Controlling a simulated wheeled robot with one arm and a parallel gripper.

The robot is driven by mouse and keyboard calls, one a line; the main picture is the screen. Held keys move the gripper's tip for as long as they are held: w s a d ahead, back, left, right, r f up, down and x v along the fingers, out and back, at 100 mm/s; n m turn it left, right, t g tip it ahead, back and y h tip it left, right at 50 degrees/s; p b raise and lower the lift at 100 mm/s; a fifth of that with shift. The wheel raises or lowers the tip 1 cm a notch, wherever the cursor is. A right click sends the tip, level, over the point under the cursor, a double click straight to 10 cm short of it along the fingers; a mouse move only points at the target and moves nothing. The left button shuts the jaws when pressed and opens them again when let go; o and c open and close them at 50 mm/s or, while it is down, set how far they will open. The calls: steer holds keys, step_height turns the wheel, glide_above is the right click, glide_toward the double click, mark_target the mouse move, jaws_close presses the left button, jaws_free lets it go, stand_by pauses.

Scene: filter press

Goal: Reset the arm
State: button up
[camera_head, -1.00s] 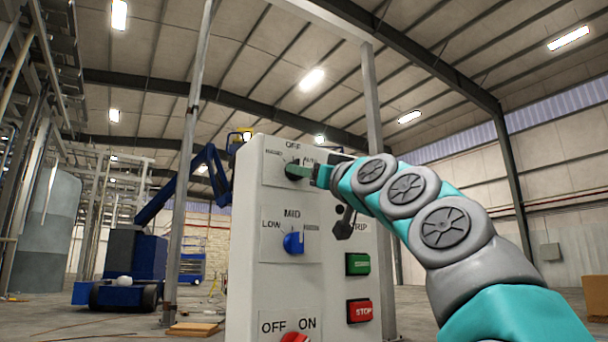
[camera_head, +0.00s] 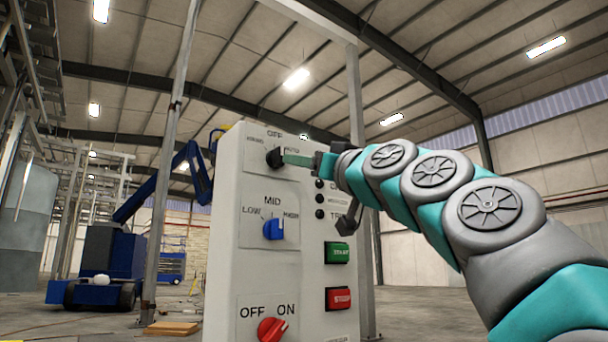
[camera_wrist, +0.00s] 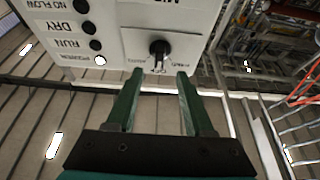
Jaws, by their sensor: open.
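My gripper (camera_wrist: 158,85) is open in the wrist view, its two green fingers apart and nothing between them. The black selector knob (camera_wrist: 159,47) labelled OFF lies just beyond the fingertips; in this view it seems not to be gripped. In the head view my gripper (camera_head: 298,159) is at the upper part of the white control panel, beside the same knob (camera_head: 274,158). The head view does not clearly show the gap between fingertips and knob. My teal and grey arm reaches in from the lower right.
The control panel (camera_head: 228,262) also carries a blue LOW/MID/HIGH knob (camera_head: 273,229), a green START button (camera_head: 337,253), a red STOP button (camera_head: 338,298) and a red OFF/ON knob (camera_head: 271,329). A blue lift machine (camera_head: 107,262) stands at the left. Open floor lies right of the panel.

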steer(key=s+a+f+m+g+h+p, duration=0.1)
steer(key=s+f+g+h, duration=0.3)
steer(key=f, duration=1.6)
steer(key=a+f+m+g+h+p, duration=0.1)
steer(key=f+g+h, duration=0.35)
steer(key=f, duration=1.55)
steer(key=s+d+f+m+g+h+p, duration=0.1)
steer(key=s+d+f+g, duration=0.25)
steer(key=s+f, duration=0.4)
steer(key=s+d+f+m+g+h, duration=0.1)
steer(key=s+d+f+g, duration=0.3)
steer(key=f, duration=0.7)
steer(key=s+d+f+m+g, duration=0.1)
steer(key=s+d+f, duration=0.1)
steer(key=s, duration=0.4)
steer(key=s+d+f+m+g+h+p, duration=0.1)
steer(key=s+d+f+g, duration=0.1)
steer(key=s+f, duration=0.3)
steer(key=s+d+f+g+h, duration=0.1)
steer(key=s+d+f, duration=0.2)
steer(key=s, duration=0.5)
steer(key=shift+d+f+m, duration=0.25)
steer(key=shift+f+m, duration=0.15)
steer(key=shift+f, duration=0.2)
steer(key=shift+o, duration=0.4)
